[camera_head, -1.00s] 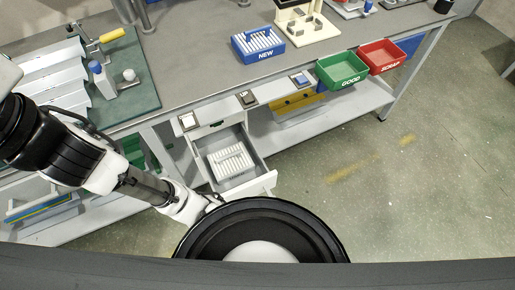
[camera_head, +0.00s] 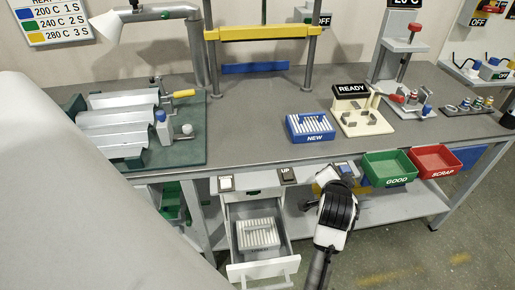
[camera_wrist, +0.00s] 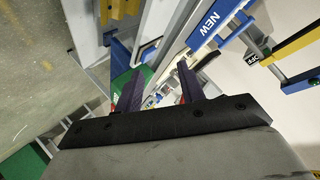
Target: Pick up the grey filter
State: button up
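My gripper (camera_wrist: 160,88) shows in the wrist view with its two dark fingers apart and nothing visible between them. In the head view my arm comes up from the bottom, in front of the bench, and its wrist hides the fingers. I cannot pick out a grey filter for certain. A blue box (camera_head: 309,137) marked NEW stands on the bench, holding a row of pale slim pieces. An open drawer (camera_head: 262,267) below the bench holds a rack of similar pale pieces (camera_head: 258,233). The NEW box (camera_wrist: 211,22) also shows at the top of the wrist view.
A green GOOD bin (camera_head: 389,168) and a red SCRAP bin (camera_head: 435,161) hang on the bench's front edge. A READY stand (camera_head: 362,115) is beside the NEW box. Corrugated sheet (camera_head: 118,122) lies on a green mat at left. The bench (camera_head: 250,120) is clear at middle left.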

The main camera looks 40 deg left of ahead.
jog(key=s+a+f+m+g+y, duration=0.15)
jog(key=s+a+f+g, duration=0.25)
jog(key=s+a+f, duration=0.45)
jog(key=m+g, duration=0.3)
send_near(253, 228)
jog(key=a+f, duration=0.1)
jog(key=w+a+f, duration=0.1)
jog(key=shift+w+a+f+h, duration=0.1)
jog(key=shift+f+h, duration=0.2)
jog(key=shift+h, duration=0.05)
jog(key=shift+p+x, duration=0.6)
jog(key=shift+x, duration=2.25)
jog(key=shift+c, duration=0.3)
grip_shut()
